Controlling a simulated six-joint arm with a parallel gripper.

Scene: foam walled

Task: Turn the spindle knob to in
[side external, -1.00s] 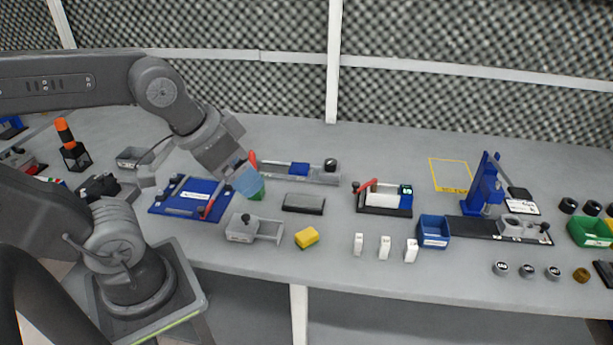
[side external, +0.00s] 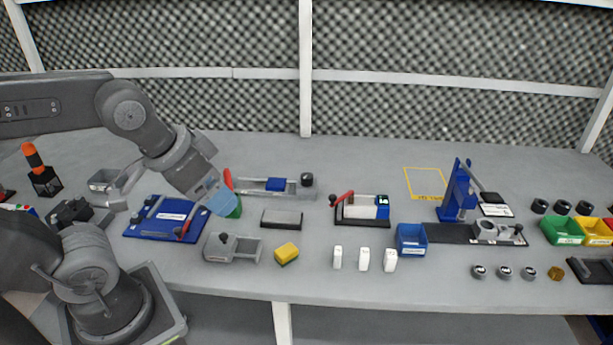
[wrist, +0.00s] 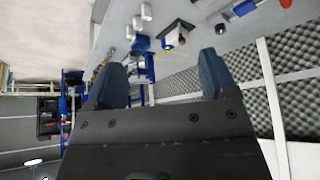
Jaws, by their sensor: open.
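A grey rail (side external: 250,187) with a blue block (side external: 276,184) lies toward the back of the table in the side view. A round black knob (side external: 307,179) stands at its right end and looks like the spindle knob; I cannot read its setting. My gripper (side external: 222,204) is in front of and to the left of this rail, well apart from the knob, tilted down to the right. In the wrist view my gripper (wrist: 161,82) has its two blue fingers wide apart with nothing between them.
A red handle (side external: 228,179) rises right behind my gripper. A blue plate fixture (side external: 160,228), a grey fixture with a small knob (side external: 232,248) and a yellow sponge (side external: 287,252) lie nearby. A red-handled clamp fixture (side external: 362,222) stands right of the rail.

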